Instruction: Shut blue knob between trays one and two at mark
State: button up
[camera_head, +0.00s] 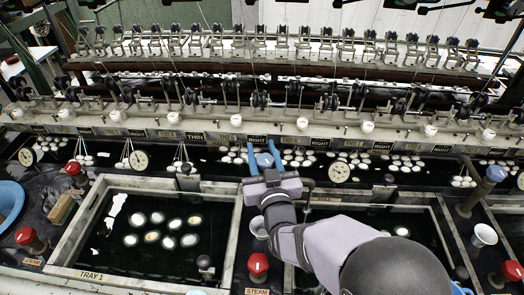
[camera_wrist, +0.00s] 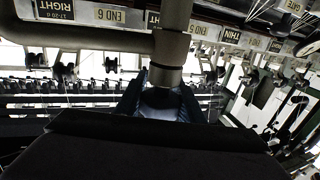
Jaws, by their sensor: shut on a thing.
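The blue knob (camera_head: 264,160) stands at the back, between tray one (camera_head: 145,284) on the left and the second tray (camera_head: 375,198) on the right. My gripper (camera_head: 263,157) reaches it from the front, with one blue finger on each side, and is shut on it. In the wrist view the knob (camera_wrist: 160,99) shows pale blue between the dark fingers (camera_wrist: 159,95), below a grey pipe. The knob's lower part and any mark beside it are hidden by my gripper. My arm covers part of the second tray.
Another blue knob (camera_head: 495,173) is at far right. A dial (camera_head: 339,172) stands right of my gripper. White cocoons (camera_head: 168,242) float in tray one.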

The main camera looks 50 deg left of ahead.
aim_at(262, 169)
jog(key=shift+m+t+h+b, duration=0.3)
jog(key=shift+m+t, duration=0.2)
jog(key=shift+w+d+m+t+h, duration=0.2)
jog(key=shift+d+m+t+h, duration=0.05)
jog(key=shift+m+t+h, duration=0.7)
jog(key=shift+w+d+m+t+h, duration=0.25)
jog(key=shift+m+t+h, duration=0.45)
jog(key=shift+t+h, duration=0.3)
jog(key=shift+w+d+m+t+h, duration=0.2)
jog(key=shift+m+t+h, duration=0.65)
jog(key=shift+h, duration=0.2)
jog(key=shift+w, duration=0.1)
jog(key=o, duration=1.1)
jog(key=shift+c, duration=0.2)
jog(key=shift+d, duration=0.1)
jog(key=shift+b+v, duration=0.7)
jog(key=shift+v, duration=3)
